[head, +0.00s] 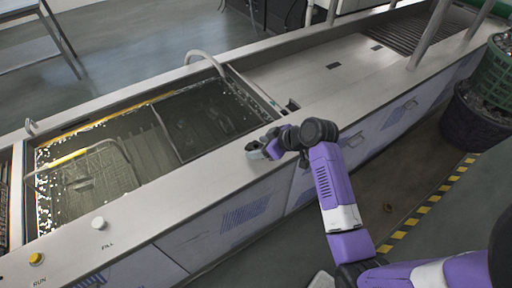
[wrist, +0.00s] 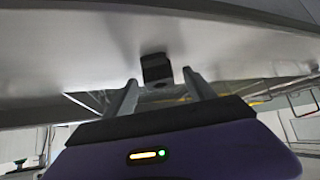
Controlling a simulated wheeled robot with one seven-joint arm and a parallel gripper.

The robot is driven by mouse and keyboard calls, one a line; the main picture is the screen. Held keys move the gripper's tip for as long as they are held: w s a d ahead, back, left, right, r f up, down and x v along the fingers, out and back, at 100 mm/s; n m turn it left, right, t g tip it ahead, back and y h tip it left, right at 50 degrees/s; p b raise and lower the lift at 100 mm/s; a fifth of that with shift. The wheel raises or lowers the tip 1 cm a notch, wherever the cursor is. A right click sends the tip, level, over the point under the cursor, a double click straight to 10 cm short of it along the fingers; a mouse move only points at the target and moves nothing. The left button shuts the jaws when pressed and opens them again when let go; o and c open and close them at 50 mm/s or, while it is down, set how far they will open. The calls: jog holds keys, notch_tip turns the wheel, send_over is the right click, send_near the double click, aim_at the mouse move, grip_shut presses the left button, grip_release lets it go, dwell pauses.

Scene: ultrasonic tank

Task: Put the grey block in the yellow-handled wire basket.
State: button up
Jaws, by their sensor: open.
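The grey block (wrist: 156,68) shows dark in the wrist view, on the pale metal surface just ahead of and partly between my two fingers. My gripper (wrist: 161,84) is open, with one finger on each side and a gap to the block. In the head view my gripper (head: 262,149) is low at the tank's front rim, right of the basin. There I cannot separate the block from the fingertips. The wire basket (head: 88,178) with the yellow handle (head: 68,158) sits in the basin at the left, well away from my gripper.
The tank's liquid-filled basin (head: 180,112) has a second dark mesh basket (head: 208,118) in its right part. A curved pale pipe (head: 205,57) rises at the rear. Knobs (head: 98,223) stand on the front rim.

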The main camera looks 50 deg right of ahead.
aim_at(259, 148)
jog(key=shift+f, duration=0.1)
grip_shut()
dwell(0.4)
notch_tip(259, 148, up, 20)
jog(key=b, duration=0.1)
dwell(0.4)
